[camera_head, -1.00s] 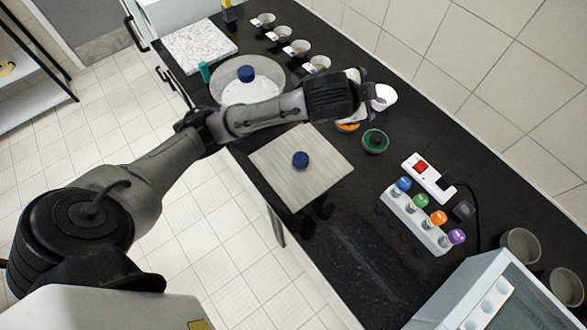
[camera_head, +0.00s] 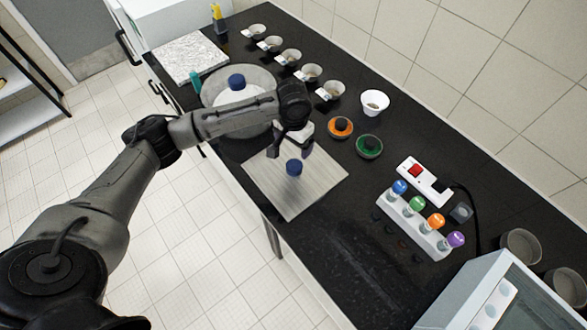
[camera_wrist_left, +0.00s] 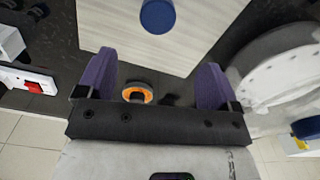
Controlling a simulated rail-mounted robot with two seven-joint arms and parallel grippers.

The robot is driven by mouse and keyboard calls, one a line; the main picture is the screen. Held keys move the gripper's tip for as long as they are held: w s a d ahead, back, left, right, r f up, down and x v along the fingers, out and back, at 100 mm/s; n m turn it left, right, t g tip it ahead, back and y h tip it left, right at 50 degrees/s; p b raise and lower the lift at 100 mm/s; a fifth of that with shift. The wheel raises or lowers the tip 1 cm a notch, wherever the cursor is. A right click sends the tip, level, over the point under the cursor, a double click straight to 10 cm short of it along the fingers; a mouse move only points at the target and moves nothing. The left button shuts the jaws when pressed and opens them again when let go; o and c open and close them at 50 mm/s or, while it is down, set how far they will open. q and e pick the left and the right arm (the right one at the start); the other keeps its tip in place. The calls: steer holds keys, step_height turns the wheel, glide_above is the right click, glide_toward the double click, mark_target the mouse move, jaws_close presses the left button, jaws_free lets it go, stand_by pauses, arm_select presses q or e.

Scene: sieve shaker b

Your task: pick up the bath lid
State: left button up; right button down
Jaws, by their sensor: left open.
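The bath lid (camera_head: 318,185) is a flat, pale square plate with a blue knob (camera_head: 293,167) in its middle. It lies on the dark bench. My left gripper (camera_head: 294,149) is above the back part of the lid, a little behind the knob in the head view. In the left wrist view its purple fingers (camera_wrist_left: 155,78) are spread apart with nothing between them. There the knob (camera_wrist_left: 158,16) is at the top edge, ahead of the fingers, and the lid (camera_wrist_left: 205,30) fills the top middle. My right gripper is not in view.
A round tub (camera_head: 210,99) with a blue-knobbed top stands left of the lid. Orange (camera_head: 340,127) and green (camera_head: 369,146) round pieces and a white bowl (camera_head: 375,102) are behind and to the right. A bottle rack (camera_head: 420,232) stands right. The bench in front is clear.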

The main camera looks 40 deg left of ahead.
mark_target(294, 165)
arm_select(q)
steer(key=f, duration=0.6)
steer(key=f+b, duration=0.1)
steer(key=f, duration=0.5)
steer(key=shift+d, duration=0.2)
steer(key=shift+r, duration=0.1)
steer(key=c, duration=1.4)
steer(key=shift+r+p, duration=0.5)
steer(key=shift+r, duration=4.55)
